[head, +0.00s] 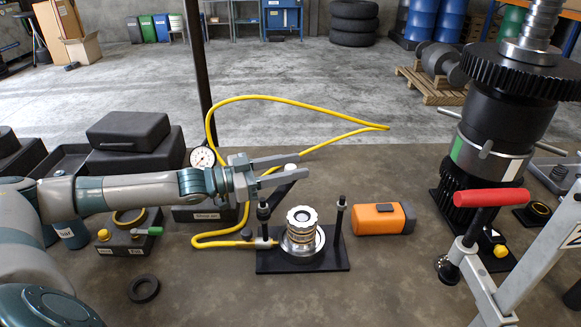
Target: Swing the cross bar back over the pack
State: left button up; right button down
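The pack (302,232), a stack of silver and brass-coloured rings, stands in a round seat on a black base plate (335,257). A post (341,214) rises at its right and another post (263,213) at its left. The dark cross bar (279,193) runs from the left post toward the back, away from the pack's top, with a white end (290,168). My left gripper (304,164) reaches in from the left, fingers apart, one on each side of the white end in the picture. I cannot tell whether they touch it. My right gripper is out of view.
An orange and black box (384,218) lies right of the plate. A red-handled lever (491,198) on a grey frame and a tall gear shaft (495,140) stand at the right. A yellow hose (237,150) loops behind the plate. A dial gauge (203,158) stands left.

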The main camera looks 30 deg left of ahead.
pick_arm(q)
jog(key=shift+s+a, duration=0.1)
jog(key=b+v, duration=0.5)
jog(key=v, duration=1.2)
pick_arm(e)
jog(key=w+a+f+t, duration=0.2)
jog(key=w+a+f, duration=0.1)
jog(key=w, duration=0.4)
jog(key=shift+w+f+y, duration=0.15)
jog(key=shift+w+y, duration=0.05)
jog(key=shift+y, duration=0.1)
pick_arm(q)
jog(key=shift+a, duration=0.1)
jog(key=shift+c, duration=0.4)
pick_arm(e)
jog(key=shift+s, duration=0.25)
